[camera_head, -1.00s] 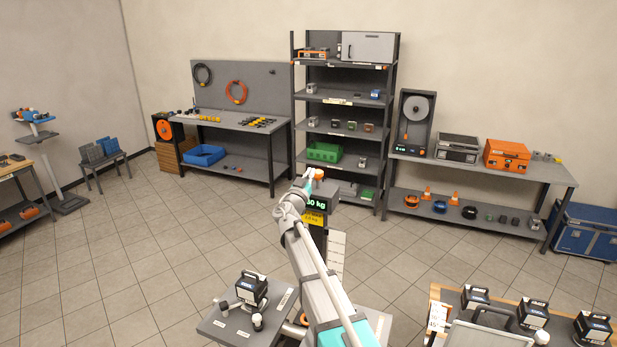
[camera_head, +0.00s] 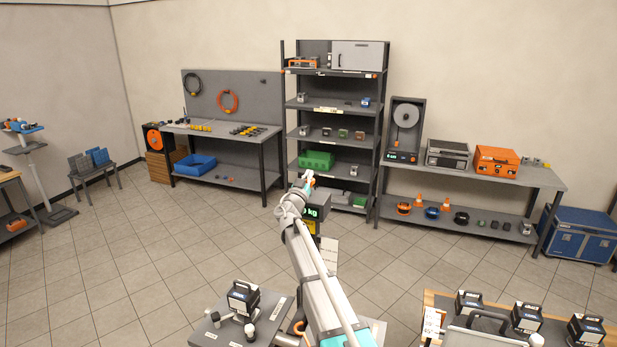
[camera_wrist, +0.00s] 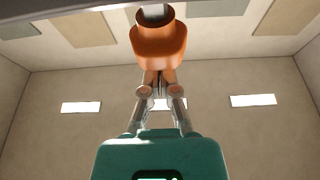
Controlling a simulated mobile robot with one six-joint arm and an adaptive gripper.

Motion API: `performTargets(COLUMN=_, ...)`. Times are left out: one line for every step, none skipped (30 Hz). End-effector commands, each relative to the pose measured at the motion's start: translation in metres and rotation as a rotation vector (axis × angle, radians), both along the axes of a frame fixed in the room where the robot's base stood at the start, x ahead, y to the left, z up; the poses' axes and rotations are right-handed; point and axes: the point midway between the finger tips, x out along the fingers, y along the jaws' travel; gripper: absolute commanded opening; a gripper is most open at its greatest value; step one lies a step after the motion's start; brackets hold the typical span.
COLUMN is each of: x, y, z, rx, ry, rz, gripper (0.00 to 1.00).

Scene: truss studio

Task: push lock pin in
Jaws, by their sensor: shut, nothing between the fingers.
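An orange knob (camera_wrist: 158,45) fills the upper middle of the wrist view. It has a rounded lower part and a collar with a grey-white end above. I take it for the lock pin, but cannot see what it fits into. My gripper (camera_wrist: 158,82) is shut and empty, its fingertips just under the knob's lower face. Whether they touch it, I cannot tell. In the head view my gripper (camera_head: 308,182) is small and distant, with a small orange spot at its tip. My own arm hides what lies behind it.
A dark stand with a green kg display (camera_head: 311,212) is close behind my arm. A grey table with a black device (camera_head: 243,298) is at lower left, a wooden bench (camera_head: 432,297) at lower right. Shelving (camera_head: 335,112) stands at the back.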

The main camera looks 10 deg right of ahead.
Motion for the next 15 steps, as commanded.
performTargets(x=-0.0001, y=0.0003, z=-0.0052, rx=0.0, ry=0.0, rz=0.0, gripper=0.0)
performTargets(x=-0.0001, y=0.0004, z=-0.0063, rx=0.0, ry=0.0, rz=0.0, gripper=0.0)
performTargets(x=0.0, y=0.0004, z=-0.0074, rx=0.0, ry=0.0, rz=0.0, gripper=0.0)
performTargets(x=-0.0001, y=0.0005, z=-0.0081, rx=0.0, ry=0.0, rz=0.0, gripper=0.0)
performTargets(x=-0.0001, y=0.0005, z=-0.0087, rx=0.0, ry=0.0, rz=0.0, gripper=0.0)
performTargets(x=0.0, y=0.0005, z=-0.0092, rx=0.0, ry=0.0, rz=0.0, gripper=0.0)
performTargets(x=-0.0001, y=0.0006, z=-0.0095, rx=0.0, ry=0.0, rz=0.0, gripper=0.0)
performTargets(x=-0.0001, y=0.0005, z=-0.0097, rx=0.0, ry=0.0, rz=0.0, gripper=0.0)
performTargets(x=-0.0001, y=0.0006, z=-0.0098, rx=0.0, ry=0.0, rz=0.0, gripper=0.0)
performTargets(x=-0.0001, y=0.0007, z=-0.0098, rx=0.0, ry=0.0, rz=0.0, gripper=0.0)
performTargets(x=-0.0001, y=0.0007, z=-0.0097, rx=0.0, ry=0.0, rz=0.0, gripper=0.0)
performTargets(x=-0.0001, y=0.0006, z=-0.0096, rx=0.0, ry=0.0, rz=0.0, gripper=0.0)
performTargets(x=-0.0001, y=0.0006, z=-0.0096, rx=0.0, ry=0.0, rz=0.0, gripper=0.0)
performTargets(x=-0.0001, y=0.0006, z=-0.0095, rx=0.0, ry=0.0, rz=0.0, gripper=0.0)
performTargets(x=-0.0001, y=0.0007, z=-0.0094, rx=0.0, ry=0.0, rz=0.0, gripper=0.0)
